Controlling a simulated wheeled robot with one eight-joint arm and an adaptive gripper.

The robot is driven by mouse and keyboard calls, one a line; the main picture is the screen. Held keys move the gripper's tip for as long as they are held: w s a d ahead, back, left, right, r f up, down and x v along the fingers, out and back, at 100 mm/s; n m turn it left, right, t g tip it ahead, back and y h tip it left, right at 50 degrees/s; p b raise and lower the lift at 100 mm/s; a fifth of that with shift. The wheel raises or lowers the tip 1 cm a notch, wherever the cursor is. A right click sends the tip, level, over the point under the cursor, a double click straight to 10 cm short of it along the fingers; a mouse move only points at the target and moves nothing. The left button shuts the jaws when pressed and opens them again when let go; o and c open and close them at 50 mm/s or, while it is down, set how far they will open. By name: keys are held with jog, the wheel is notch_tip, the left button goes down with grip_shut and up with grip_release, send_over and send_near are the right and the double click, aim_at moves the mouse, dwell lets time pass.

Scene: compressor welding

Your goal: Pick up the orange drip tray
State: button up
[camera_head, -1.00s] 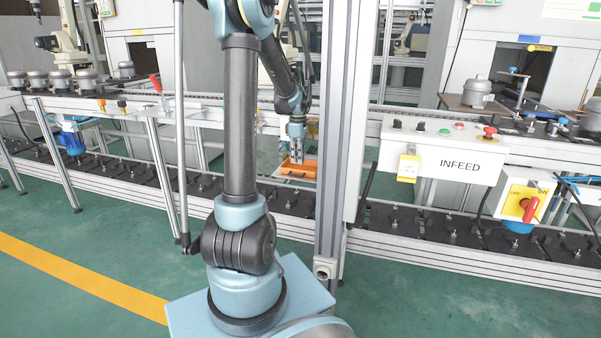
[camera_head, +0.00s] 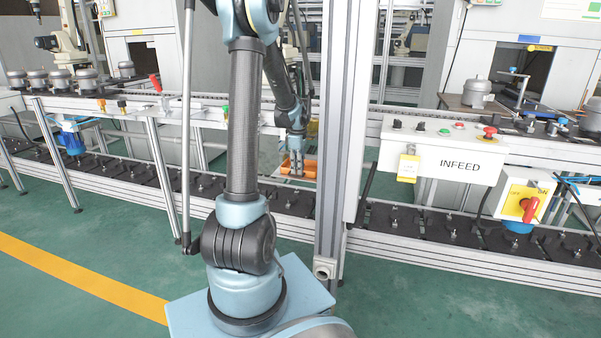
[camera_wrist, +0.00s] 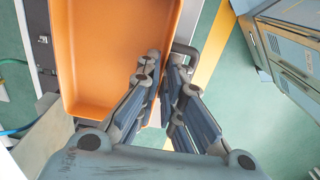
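The orange drip tray (camera_head: 311,166) sits low at the line, behind my arm in the head view. In the wrist view the tray (camera_wrist: 105,45) fills the upper left and looks empty. My gripper (camera_wrist: 166,62) is at its right wall, with one finger inside the tray and the other outside. The fingers are drawn close together with the wall between them, and it looks shut on that wall. The exact contact is hard to see. In the head view my gripper (camera_head: 296,166) reaches down into the tray, which partly hides its tips.
An aluminium post (camera_head: 337,130) stands close to the right of my arm. The INFEED control box (camera_head: 442,152) is farther right. The conveyor bench (camera_head: 130,110) with several compressors is at the left. The green floor in front is clear.

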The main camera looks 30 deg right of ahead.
jog(key=shift+f, duration=0.15)
dwell(0.3)
grip_shut()
